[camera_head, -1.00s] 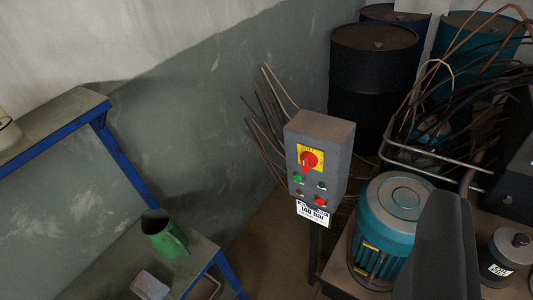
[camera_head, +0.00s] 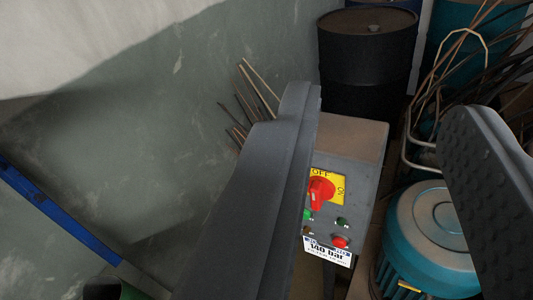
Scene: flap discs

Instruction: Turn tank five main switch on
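A grey control box (camera_head: 357,160) stands on a post right of the picture's middle. On its face is a red rotary switch (camera_head: 320,190) on a yellow plate (camera_head: 334,184) marked OFF at the top and ON at the right. Green and red buttons sit below it, above a label reading 140 bar (camera_head: 327,251). My gripper (camera_head: 385,110) is open and empty, with one dark finger left of the box and the other to its right. The left finger hides the left edge of the box's face. I cannot tell the knob's exact angle.
A blue-green motor (camera_head: 430,235) stands right of the box, partly behind my right finger. A black drum (camera_head: 367,65) stands behind. Loose rods (camera_head: 255,95) lean by the wall, and cables (camera_head: 470,70) tangle at right. A blue-framed shelf (camera_head: 45,205) is at left.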

